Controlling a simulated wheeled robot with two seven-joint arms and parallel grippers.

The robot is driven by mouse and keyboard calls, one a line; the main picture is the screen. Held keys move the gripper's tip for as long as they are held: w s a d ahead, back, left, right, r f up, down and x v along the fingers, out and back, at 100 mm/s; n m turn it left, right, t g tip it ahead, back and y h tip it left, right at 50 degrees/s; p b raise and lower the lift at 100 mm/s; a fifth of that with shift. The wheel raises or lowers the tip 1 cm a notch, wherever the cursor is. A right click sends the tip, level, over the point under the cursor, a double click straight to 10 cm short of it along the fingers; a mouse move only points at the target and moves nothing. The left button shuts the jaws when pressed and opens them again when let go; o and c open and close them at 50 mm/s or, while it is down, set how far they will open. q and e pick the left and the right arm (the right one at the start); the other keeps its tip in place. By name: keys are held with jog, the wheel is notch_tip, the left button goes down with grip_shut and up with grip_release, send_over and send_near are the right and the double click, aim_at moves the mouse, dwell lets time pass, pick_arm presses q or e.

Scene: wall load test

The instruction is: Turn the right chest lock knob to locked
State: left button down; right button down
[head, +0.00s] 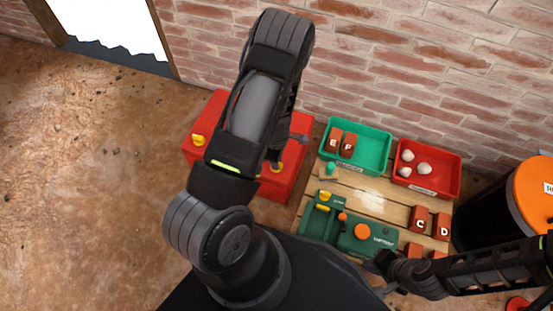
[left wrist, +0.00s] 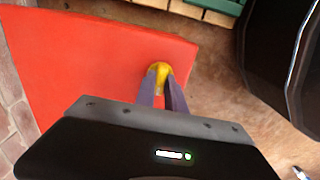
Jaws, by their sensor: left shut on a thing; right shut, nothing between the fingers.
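The red chest (head: 221,112) stands on the floor left of the wooden table. Its left yellow knob (head: 199,141) is uncovered. Its right yellow knob (head: 277,168) is at my left gripper, which is mostly hidden behind my left arm in the head view. In the left wrist view, my left gripper (left wrist: 163,80) is shut on the yellow knob (left wrist: 160,69), with its fingers on either side. The chest top (left wrist: 90,60) fills the left of that view. I cannot read the knob's lock setting. My right gripper (head: 378,264) is shut and empty near the table's front edge.
The wooden table (head: 375,203) carries a green bin (head: 372,142) with bricks, a red bin (head: 440,180) with pale balls, a green device (head: 365,240) and lettered bricks. An orange-topped drum (head: 530,190) stands at right. A brick wall runs behind. Floor at left is clear.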

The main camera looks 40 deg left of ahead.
dwell(0.3)
pick_arm(q)
jog(key=c, duration=1.4)
grip_release()
jog(key=shift+r, duration=0.1)
notch_tip(320, 180, up, 8)
jog(key=p, duration=0.3)
jog(key=shift+f, duration=0.2)
